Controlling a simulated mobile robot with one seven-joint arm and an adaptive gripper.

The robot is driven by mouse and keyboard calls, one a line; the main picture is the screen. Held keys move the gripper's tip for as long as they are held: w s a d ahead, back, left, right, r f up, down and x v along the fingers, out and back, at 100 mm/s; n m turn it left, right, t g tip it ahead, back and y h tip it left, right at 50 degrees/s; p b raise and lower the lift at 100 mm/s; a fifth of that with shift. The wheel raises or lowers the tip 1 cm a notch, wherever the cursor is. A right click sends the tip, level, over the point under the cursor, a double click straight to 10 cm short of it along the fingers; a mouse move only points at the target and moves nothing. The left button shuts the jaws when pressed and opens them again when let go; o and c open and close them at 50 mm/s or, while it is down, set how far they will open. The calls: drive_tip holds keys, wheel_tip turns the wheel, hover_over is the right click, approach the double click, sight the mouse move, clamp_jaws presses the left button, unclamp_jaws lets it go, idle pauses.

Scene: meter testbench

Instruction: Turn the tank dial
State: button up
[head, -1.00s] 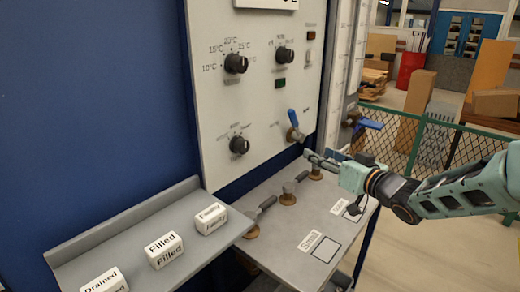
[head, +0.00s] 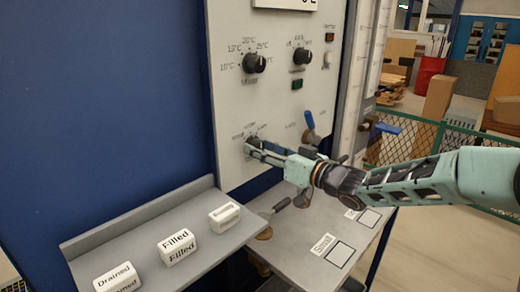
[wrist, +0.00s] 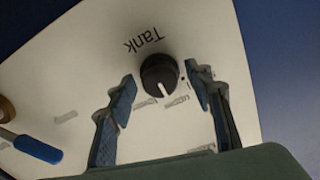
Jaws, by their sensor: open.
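The tank dial (wrist: 160,75) is a round black knob with a white pointer line, on the white panel beside the printed word "Tank". In the wrist view it lies between and just beyond the tips of my open gripper (wrist: 160,83), with a gap on both sides. In the head view my gripper (head: 262,152) reaches in from the right to the lower left of the panel (head: 230,175).
Two more black knobs (head: 254,63) (head: 302,56) sit higher on the panel. A blue-handled valve (head: 310,122) is right of my gripper. Below are a grey bench (head: 290,250) with valve levers and a shelf (head: 150,225) with white labelled blocks. A green fence (head: 425,140) stands at right.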

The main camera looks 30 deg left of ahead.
drive_tip(key=shift+w+a, duration=0.15)
drive_tip(key=shift+a, duration=0.3)
drive_tip(key=shift+c, duration=0.3)
drive_tip(key=c, duration=1.1)
drive_tip(key=shift+f, duration=0.1)
drive_tip(key=n+b, duration=0.2)
drive_tip(key=n, duration=0.1)
drive_tip(key=shift+f+n+b, duration=0.1)
drive_tip(key=shift+n+b, duration=0.25)
drive_tip(key=shift+n, duration=0.05)
drive_tip(key=n+b, duration=0.3)
drive_tip(key=n, duration=0.1)
drive_tip(key=shift+n, duration=0.7)
